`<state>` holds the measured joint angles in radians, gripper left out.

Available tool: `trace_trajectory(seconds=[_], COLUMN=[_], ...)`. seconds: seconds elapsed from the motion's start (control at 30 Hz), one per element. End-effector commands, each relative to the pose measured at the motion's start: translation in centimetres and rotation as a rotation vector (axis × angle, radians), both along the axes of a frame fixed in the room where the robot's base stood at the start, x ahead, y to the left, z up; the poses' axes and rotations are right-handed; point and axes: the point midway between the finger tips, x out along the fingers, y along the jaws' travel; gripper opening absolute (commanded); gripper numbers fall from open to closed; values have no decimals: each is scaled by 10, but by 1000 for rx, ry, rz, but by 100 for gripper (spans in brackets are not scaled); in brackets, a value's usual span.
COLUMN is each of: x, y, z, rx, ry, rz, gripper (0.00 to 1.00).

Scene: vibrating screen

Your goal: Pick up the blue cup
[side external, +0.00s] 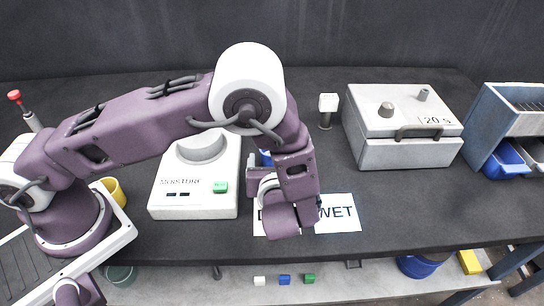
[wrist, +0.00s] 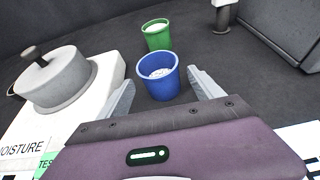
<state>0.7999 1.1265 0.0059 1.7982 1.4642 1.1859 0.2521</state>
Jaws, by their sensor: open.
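In the wrist view the blue cup (wrist: 159,77) stands upright on the dark table with pale contents inside. My gripper (wrist: 157,88) is open, with one finger showing on each side of the cup in the picture. I cannot tell whether the cup is between the fingers or beyond them. In the side view only a sliver of the blue cup (side external: 265,158) shows behind my gripper (side external: 283,218), which hides most of it. The fingertips are hard to make out there.
A green cup (wrist: 158,35) stands behind the blue one. The white moisture meter (side external: 192,205) is on the left. A grey lidded box (side external: 400,153) and a blue bin rack (side external: 495,125) are on the right.

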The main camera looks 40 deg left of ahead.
Motion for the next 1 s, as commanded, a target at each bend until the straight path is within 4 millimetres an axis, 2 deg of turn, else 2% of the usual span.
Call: trace_trajectory(seconds=[0.3,0.57,0.67,0.9,0.93,1.0], x=[37,41,41,41,41,41], y=[37,40,40,40,40,40], z=[-16,-18,-18,-18,-18,-18], rx=[1,1,1,1,1,1], ry=[-1,0,0,0,0,0], rz=[4,1,1,2,1,2], gripper=[76,76,60,13,9,9])
